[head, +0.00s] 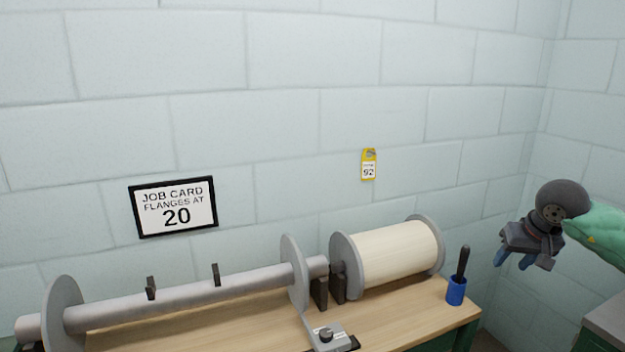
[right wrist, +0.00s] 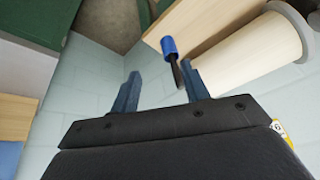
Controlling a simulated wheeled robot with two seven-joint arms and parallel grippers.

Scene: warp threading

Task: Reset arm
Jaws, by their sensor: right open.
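My right gripper (head: 514,262) is at the right of the head view, out past the right end of the bench and apart from everything on it. In the right wrist view its two blue fingers (right wrist: 160,92) are spread, with nothing between them. My left gripper is not in view. On the bench lie a bare grey roller (head: 190,292) with round flanges and, to its right, a spool wound with cream thread (head: 397,254). The spool also shows in the right wrist view (right wrist: 255,40).
A blue cup (head: 456,291) holding a dark-handled tool stands at the bench's right end. A small grey device (head: 327,337) sits at the bench front. A grey surface (head: 608,322) is at lower right.

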